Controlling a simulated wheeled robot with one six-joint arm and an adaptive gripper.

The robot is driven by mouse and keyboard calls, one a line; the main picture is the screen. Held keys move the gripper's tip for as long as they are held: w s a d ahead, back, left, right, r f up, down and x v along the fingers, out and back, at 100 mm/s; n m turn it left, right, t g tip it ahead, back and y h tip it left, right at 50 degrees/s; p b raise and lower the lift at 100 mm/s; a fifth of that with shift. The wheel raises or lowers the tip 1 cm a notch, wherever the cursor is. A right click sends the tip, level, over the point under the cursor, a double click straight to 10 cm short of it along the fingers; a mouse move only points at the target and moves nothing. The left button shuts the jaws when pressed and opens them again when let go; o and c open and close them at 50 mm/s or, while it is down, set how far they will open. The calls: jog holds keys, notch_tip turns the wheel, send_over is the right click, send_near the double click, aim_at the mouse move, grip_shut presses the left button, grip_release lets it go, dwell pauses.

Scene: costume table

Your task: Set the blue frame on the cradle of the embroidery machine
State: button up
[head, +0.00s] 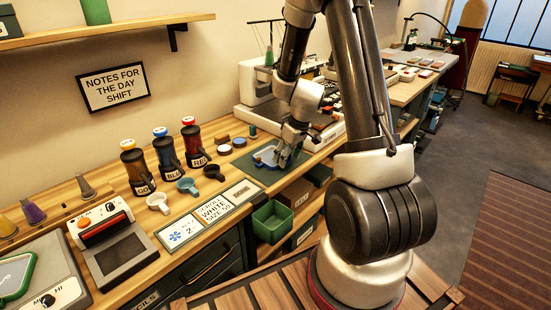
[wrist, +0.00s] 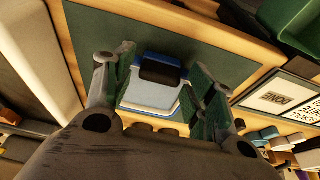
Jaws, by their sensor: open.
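The blue frame (head: 264,157) lies flat on a dark green mat (head: 262,174) on the bench. In the wrist view the blue frame (wrist: 152,94) has pale cloth in it and a black block at one end. My gripper (head: 287,158) is low over the mat at the frame. In the wrist view my gripper (wrist: 160,88) is open, with one green-padded finger on each side of the frame; I cannot tell if they touch it. The white embroidery machine (head: 256,88) stands behind, partly hidden by my arm. I cannot make out its cradle.
Several small spools and discs (head: 225,148) stand left of the mat. Three coloured-cap bottles (head: 165,150) and cups stand further left. A sign tray (head: 210,215) lies at the bench's front, with a green bin (head: 272,221) below. The machine's pale side (wrist: 35,60) borders the mat.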

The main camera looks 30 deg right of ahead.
jog(key=c, duration=0.8)
jog(key=shift+r, duration=2.5)
